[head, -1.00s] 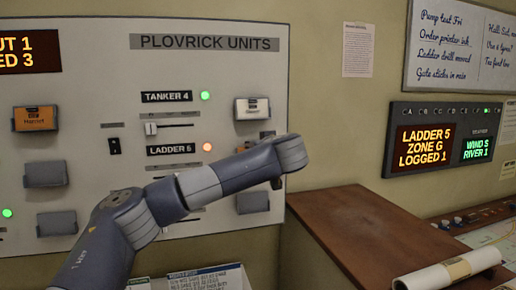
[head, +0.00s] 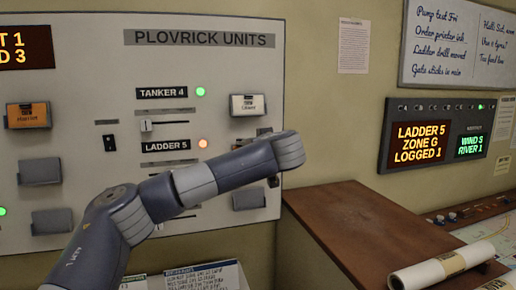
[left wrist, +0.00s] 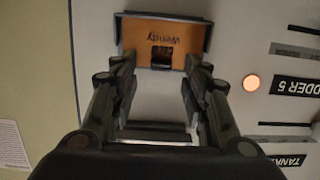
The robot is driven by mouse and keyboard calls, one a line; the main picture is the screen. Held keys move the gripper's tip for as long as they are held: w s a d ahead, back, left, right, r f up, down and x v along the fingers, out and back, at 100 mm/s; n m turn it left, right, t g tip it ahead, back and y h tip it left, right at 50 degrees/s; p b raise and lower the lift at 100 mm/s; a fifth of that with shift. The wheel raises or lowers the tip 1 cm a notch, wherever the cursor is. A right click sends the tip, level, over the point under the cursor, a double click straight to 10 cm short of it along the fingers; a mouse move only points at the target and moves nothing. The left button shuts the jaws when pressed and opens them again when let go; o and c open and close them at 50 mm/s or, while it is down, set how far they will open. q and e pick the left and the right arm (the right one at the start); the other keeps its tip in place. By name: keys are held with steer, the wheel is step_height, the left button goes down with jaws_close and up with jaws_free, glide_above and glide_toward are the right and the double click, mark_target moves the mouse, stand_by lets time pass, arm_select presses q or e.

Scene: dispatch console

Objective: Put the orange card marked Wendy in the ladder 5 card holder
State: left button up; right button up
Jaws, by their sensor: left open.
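The orange card marked Wendy (left wrist: 178,40) sits in a dark-rimmed holder (left wrist: 207,34) on the board in the left wrist view, which shows the board upside down. This holder is beside the lit lamp and LADDER 5 label (left wrist: 292,87). My left gripper (left wrist: 157,62) is open, its fingers apart in front of the card's lower edge in that view. Whether they touch it is unclear. The LADDER 5 label (head: 166,146) shows there above my arm. My right gripper is not in view.
A white card (head: 248,105) is in the TANKER 4 holder. Another orange card (head: 27,115) is in a holder at the left. Empty holders (head: 40,171) and (head: 249,198) hang lower. A brown desktop (head: 345,225) with a paper roll (head: 440,268) lies right.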

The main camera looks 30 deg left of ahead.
arm_select(q)
steer(key=v, duration=1.1)
steer(key=shift+a, duration=0.1)
